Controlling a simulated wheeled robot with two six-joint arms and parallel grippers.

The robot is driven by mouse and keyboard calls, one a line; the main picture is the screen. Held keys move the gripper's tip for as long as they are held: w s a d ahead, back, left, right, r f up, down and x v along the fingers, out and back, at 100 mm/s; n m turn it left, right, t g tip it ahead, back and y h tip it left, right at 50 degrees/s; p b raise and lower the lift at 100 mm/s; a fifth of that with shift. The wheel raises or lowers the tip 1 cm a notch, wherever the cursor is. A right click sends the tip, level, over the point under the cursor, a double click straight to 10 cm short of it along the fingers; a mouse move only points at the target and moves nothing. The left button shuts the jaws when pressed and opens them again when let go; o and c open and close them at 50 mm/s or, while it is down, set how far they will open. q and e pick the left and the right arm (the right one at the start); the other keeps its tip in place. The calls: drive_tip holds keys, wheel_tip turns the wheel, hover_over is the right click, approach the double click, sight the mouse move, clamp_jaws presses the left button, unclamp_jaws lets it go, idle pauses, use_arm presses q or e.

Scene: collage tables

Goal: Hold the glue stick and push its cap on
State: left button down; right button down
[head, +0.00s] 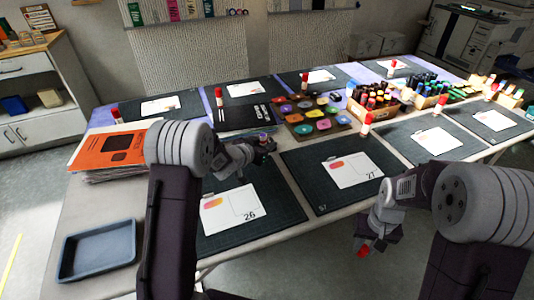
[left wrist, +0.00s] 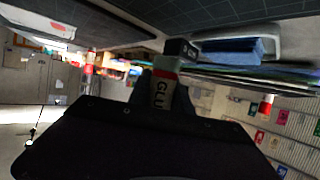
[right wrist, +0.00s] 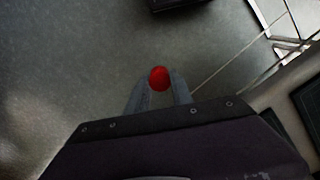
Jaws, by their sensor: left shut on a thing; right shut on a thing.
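My left gripper (head: 262,144) is shut on the glue stick, held above the left front mat. In the left wrist view the glue stick (left wrist: 161,92) has a white body with dark "GLU" lettering and a red band, between the fingers. My right gripper (head: 365,240) is shut on the red cap (head: 363,251), low in front of the table's near edge. The red cap (right wrist: 159,78) is round and sits between the fingertips in the right wrist view, over grey floor. Cap and glue stick are well apart. The glue stick's open end is not clear.
Other red-capped glue sticks stand on the table, one at the middle (head: 366,125) and one at the left (head: 218,97). An orange-topped paper stack (head: 110,145) and a blue-grey tray (head: 97,250) are at left. A colour palette (head: 318,122) and marker boxes (head: 383,105) lie further back.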

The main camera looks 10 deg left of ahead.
use_arm(q)
wheel_tip(320, 180, down, 4)
drive_tip(key=shift+r+b, duration=0.15)
drive_tip(key=shift+b, duration=0.6)
use_arm(e)
drive_tip(key=shift+f, duration=0.7)
use_arm(q)
drive_tip(key=shift+f, duration=0.25)
drive_tip(key=shift+r, duration=0.1)
